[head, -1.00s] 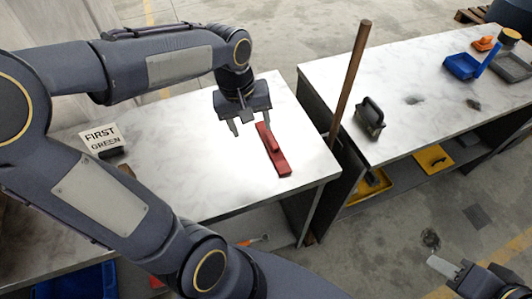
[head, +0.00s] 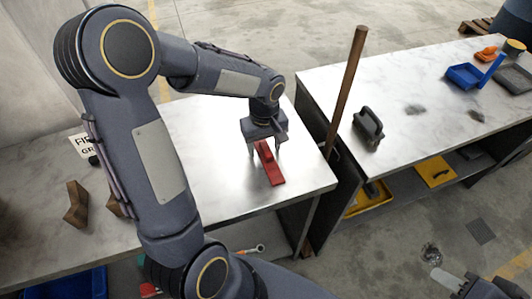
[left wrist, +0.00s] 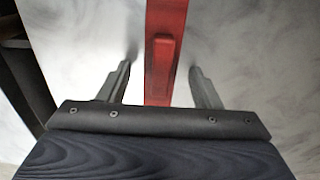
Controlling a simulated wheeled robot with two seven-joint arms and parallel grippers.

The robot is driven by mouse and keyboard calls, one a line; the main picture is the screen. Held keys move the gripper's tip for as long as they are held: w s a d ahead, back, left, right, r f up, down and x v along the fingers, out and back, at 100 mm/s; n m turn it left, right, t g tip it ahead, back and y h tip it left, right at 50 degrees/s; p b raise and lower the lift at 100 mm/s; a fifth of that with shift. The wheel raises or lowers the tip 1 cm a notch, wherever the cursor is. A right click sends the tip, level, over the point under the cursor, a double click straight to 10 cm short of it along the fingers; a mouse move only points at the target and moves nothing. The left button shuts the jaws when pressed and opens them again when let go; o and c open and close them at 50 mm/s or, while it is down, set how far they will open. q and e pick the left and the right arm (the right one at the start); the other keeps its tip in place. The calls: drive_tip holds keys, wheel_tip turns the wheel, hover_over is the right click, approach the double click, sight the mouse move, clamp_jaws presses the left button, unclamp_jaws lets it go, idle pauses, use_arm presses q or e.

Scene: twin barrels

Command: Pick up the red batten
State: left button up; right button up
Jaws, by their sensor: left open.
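The red batten (head: 270,168) lies on the near white-topped bench in the head view, close to its right end. It has a raised red grip on top. My left gripper (head: 266,155) is over the far part of the batten and points down. In the left wrist view the batten (left wrist: 165,60) runs between the two open fingers of my left gripper (left wrist: 164,85), with a gap on each side. My right gripper (head: 440,280) is at the bottom right of the head view, away from the benches; its fingers are too partly seen to judge.
A brown pole (head: 347,90) stands upright in the gap between the benches. A dark handled tool (head: 368,127) and a blue tray (head: 464,76) are on the right bench. Brown wooden pieces (head: 76,204) and a sign (head: 84,146) are on the left. The bench around the batten is clear.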

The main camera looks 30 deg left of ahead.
use_arm(q)
drive_tip(key=shift+c, duration=0.5)
drive_tip(key=c, duration=0.9)
drive_tip(key=shift+c, duration=0.4)
drive_tip(key=shift+r, duration=0.1)
